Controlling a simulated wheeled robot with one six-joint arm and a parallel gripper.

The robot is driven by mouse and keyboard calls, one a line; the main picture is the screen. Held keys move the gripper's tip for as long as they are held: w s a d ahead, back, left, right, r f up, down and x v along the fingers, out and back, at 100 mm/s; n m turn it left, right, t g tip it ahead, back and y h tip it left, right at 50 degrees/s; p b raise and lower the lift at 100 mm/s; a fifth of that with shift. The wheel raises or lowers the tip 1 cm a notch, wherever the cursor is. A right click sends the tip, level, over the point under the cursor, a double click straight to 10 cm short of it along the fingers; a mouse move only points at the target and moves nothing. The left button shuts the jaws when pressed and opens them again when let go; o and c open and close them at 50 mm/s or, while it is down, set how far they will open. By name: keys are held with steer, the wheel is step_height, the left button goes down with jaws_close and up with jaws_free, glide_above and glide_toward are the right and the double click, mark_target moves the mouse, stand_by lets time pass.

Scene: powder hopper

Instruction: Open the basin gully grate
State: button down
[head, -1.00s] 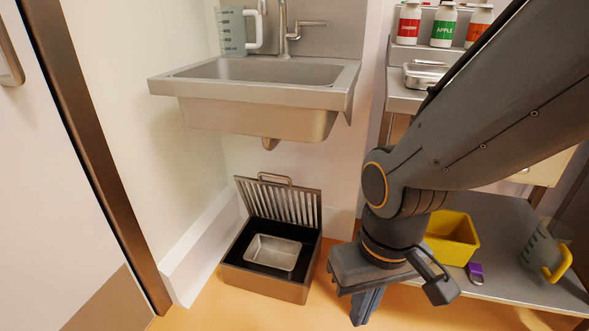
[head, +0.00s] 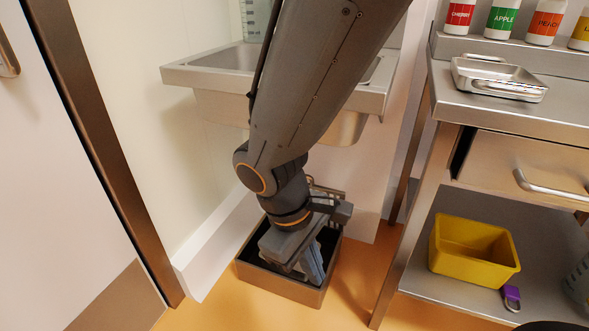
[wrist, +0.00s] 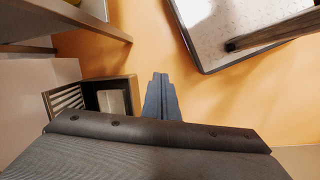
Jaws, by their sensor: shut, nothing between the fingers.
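The gully basin (head: 275,285) is a dark-lined metal box on the floor under the sink. Its slatted grate (wrist: 66,99) stands raised along one side in the wrist view, so the basin top is open. In the head view my arm hides most of the grate, and only a bit (head: 331,194) shows behind my gripper. A small metal tray (wrist: 114,103) lies inside the basin. My gripper (head: 313,268) is shut and empty, in front of the basin opening in the head view. In the wrist view its fingers (wrist: 160,80) appear beside the basin, over the floor.
The sink (head: 200,76) overhangs the basin, partly behind my arm. A steel bench (head: 455,105) stands at right, with a yellow bin (head: 465,250) and purple padlock (head: 511,293) on its lower shelf. Orange floor is clear in front.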

steer(key=w+f+n+t+h+p, duration=0.1)
steer(key=w+f+n+t+h, duration=0.2)
steer(key=w+n+t, duration=0.55)
steer(key=w+f+n+t+h+p, duration=0.1)
steer(key=w+f+n+h, duration=0.35)
steer(key=w, duration=0.85)
steer(key=w+a+f+n+t+y, duration=0.4)
steer(key=w+a+n+y, duration=0.15)
steer(key=a+n, duration=0.25)
steer(key=w+d+b, duration=0.1)
steer(key=w+d, duration=0.1)
steer(key=w, duration=0.4)
steer(key=w+d+b, duration=0.1)
steer(key=w+d, duration=0.1)
steer(key=w, duration=0.4)
steer(key=shift+w+d, duration=0.25)
steer(key=shift+w, duration=0.15)
steer(key=shift+f, duration=0.1)
